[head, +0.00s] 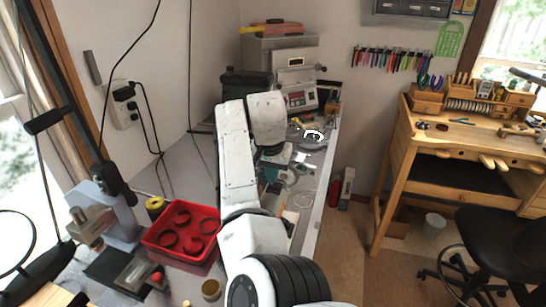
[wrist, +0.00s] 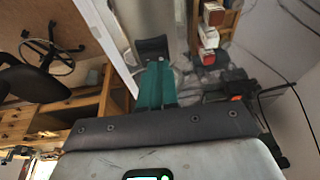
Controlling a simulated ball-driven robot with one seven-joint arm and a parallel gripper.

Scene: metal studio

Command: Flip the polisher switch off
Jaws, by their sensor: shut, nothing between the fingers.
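I cannot tell for certain which machine is the polisher, and no switch can be made out clearly. A grey machine with a control panel (head: 297,100) stands at the far end of the grey bench. My gripper (wrist: 155,85) shows in the wrist view as teal fingers, shut and empty, with a dark pad just beyond their tips. In the head view my white arm reaches over the bench, and its links hide much of the gripper and the bench around it.
A red tray (head: 147,240) with several dark rings sits at the near left of the bench. A wall outlet (head: 122,104) with black cords is on the left. A wooden workbench (head: 470,140) and a black chair (head: 490,240) stand at the right. Open floor lies between the benches.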

